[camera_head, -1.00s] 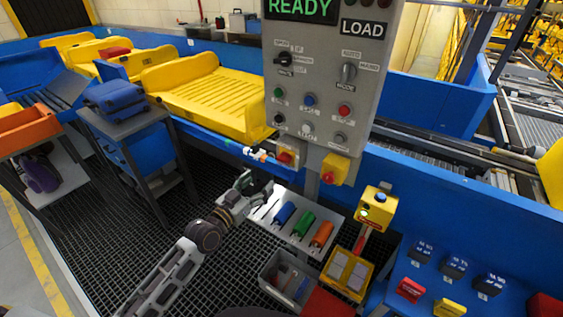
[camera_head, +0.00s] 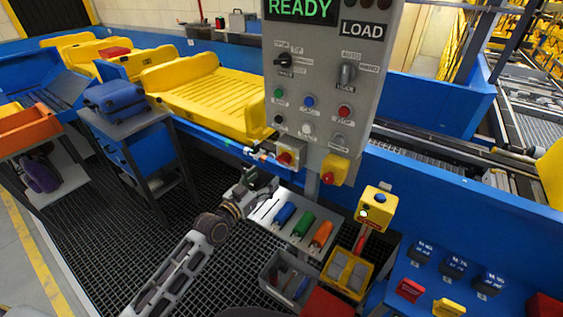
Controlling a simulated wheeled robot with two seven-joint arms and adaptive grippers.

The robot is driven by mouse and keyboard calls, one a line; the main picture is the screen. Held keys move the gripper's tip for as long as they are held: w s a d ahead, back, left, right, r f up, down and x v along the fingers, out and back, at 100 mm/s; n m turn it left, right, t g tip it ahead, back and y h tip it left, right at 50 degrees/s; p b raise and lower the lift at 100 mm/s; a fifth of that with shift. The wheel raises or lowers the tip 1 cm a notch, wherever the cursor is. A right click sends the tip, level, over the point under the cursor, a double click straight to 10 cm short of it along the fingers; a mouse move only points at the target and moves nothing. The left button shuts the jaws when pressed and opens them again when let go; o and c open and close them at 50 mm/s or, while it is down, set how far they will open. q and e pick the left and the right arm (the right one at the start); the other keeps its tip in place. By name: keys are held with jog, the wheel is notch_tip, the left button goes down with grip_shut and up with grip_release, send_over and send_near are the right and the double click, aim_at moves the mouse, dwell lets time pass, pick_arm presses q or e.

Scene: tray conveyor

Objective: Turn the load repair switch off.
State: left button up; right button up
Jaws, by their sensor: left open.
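The grey control panel (camera_head: 320,100) stands upright at the centre, with a green READY display (camera_head: 300,8) and a LOAD plate (camera_head: 363,29). It bears a black rotary switch (camera_head: 284,60) at upper left, a mode selector (camera_head: 347,73) at upper right, a small black knob (camera_head: 278,119) at lower left and a small switch (camera_head: 338,141) at lower right. The lettering is too small to tell which is load repair. My left gripper (camera_head: 262,186) is open and empty, below and left of the panel, apart from it. My right gripper is out of view.
Below the panel, a metal shelf (camera_head: 262,208) bears blue, green and orange cylinders. A red-buttoned yellow box (camera_head: 336,168) hangs at the panel's foot. A yellow post box (camera_head: 377,206) and a grey bin (camera_head: 270,272) stand nearby. Open grating lies left of my arm.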

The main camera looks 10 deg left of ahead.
aim_at(282, 161)
pick_arm(q)
jog(key=shift+p+x, duration=0.5)
jog(key=shift+x, duration=4.95)
jog(key=shift+c, duration=0.4)
jog(key=c, duration=0.9)
